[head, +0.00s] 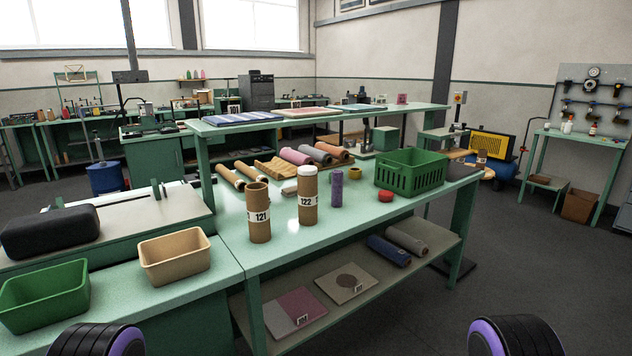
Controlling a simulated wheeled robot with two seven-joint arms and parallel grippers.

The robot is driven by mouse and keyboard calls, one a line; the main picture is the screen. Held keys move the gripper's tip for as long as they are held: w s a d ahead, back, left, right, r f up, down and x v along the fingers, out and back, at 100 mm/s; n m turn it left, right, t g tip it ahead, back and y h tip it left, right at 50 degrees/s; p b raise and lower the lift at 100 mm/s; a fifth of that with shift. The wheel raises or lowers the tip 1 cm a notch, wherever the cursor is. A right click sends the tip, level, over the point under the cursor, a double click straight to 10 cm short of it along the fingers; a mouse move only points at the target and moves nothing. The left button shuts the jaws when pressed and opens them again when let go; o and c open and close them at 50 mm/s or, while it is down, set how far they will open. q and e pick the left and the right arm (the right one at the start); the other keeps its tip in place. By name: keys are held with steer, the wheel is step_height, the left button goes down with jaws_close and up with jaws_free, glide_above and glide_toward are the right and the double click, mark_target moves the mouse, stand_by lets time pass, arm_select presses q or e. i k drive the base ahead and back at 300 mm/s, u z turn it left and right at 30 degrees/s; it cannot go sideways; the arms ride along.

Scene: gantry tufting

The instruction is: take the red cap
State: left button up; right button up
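Cardboard tube 122 (308,203) stands upright with a white cap on top. Cardboard tube 121 (259,215) stands upright beside it with no cap visible on top. Neither of my grippers shows; only dark, purple-ringed parts of my arms appear at the bottom left and bottom right edges.
A tan bin (174,257) and a green bin (44,296) stand at the left. The lower shelf (395,268) holds rolls and flat samples.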

mark_target(386, 196)
steer(key=u, duration=0.05)
steer(key=k, duration=0.55)
steer(key=z, duration=0.95)
steer(key=i, duration=1.05)
steer(key=z, duration=0.85)
steer(key=i, duration=1.3)
steer(key=u, duration=0.45)
steer(key=i, duration=0.85)
steer(key=u, duration=0.65)
